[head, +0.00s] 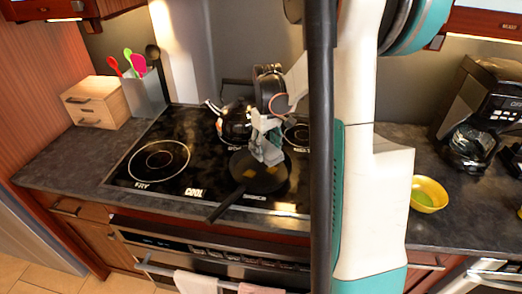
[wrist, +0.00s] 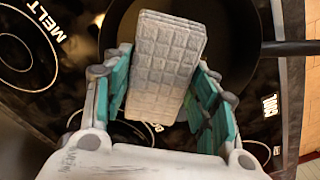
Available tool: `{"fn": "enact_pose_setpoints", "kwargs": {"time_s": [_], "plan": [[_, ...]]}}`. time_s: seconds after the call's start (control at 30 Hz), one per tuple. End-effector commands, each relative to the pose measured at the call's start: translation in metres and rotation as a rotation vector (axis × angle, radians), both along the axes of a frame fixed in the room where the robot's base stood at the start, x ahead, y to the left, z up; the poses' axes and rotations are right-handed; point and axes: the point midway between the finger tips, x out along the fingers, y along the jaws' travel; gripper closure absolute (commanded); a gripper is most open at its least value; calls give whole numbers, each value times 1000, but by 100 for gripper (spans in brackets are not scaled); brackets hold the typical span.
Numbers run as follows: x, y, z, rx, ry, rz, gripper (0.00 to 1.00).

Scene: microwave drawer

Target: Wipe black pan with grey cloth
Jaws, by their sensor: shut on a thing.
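The black pan (head: 262,182) sits on the front middle of the black cooktop, its handle pointing to the lower left in the head view. Yellowish patches show on its inside; I cannot tell what they are. Part of the pan also shows at the upper right of the wrist view (wrist: 241,45). The grey cloth (wrist: 165,60) is a thick quilted block held between the teal fingers of my gripper (wrist: 163,92). In the head view, my gripper (head: 264,124) points down with the cloth (head: 270,152) over the pan; whether they touch is unclear.
A kettle (head: 236,124) stands behind the pan on the cooktop (head: 130,178). A wooden box (head: 95,102) and a utensil holder (head: 146,95) are at the left. A yellow bowl (head: 429,194) and a coffee maker (head: 480,115) are at the right. The cooktop's left burner is clear.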

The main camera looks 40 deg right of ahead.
Motion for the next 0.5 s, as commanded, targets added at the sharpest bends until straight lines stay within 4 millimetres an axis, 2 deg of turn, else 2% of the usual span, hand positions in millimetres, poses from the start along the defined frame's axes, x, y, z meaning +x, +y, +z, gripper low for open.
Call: {"fn": "enact_pose_setpoints", "kwargs": {"time_s": [0.5], "plan": [[0, -55, 0, 0, 0, -1, 90]]}}
